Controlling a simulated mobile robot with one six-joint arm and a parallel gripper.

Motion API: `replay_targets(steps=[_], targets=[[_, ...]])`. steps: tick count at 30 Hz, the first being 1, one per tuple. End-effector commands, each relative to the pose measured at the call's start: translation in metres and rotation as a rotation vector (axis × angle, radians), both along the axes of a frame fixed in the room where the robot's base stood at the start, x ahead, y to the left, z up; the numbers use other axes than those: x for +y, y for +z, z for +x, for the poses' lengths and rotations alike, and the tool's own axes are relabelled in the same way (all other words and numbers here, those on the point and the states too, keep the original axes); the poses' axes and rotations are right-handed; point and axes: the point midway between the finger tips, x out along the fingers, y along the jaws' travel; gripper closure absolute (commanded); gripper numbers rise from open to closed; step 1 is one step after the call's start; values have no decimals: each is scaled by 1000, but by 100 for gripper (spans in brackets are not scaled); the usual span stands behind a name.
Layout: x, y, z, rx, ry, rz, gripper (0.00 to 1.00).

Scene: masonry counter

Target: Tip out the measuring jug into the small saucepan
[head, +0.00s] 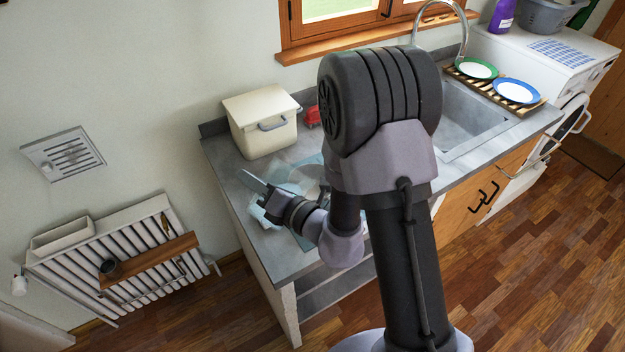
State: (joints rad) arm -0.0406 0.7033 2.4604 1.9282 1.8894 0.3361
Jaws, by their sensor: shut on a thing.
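My gripper (259,198) is over the left end of the grey counter, beyond my arm. It is shut on a pale, see-through thing (262,214), which looks like the measuring jug. The jug is mostly covered by the gripper, and I cannot tell its tilt or what is in it. A pale blue, glassy patch (302,173) shows on the counter just right of the gripper, partly behind my arm. I cannot make out the small saucepan; my arm covers much of that stretch of counter.
A cream lidded bin (262,124) stands at the back of the counter (228,163), with a red object (312,116) beside it. The sink (470,112) and a wooden rack with a green-rimmed plate (477,68) and a blue-rimmed plate (516,91) are right. A radiator (130,235) is left.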

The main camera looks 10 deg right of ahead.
Motion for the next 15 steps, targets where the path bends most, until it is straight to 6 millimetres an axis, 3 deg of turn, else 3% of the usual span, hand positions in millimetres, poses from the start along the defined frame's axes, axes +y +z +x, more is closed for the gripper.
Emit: replay_targets(steps=[15], targets=[[-4,3,3,31,-1,38,100]])
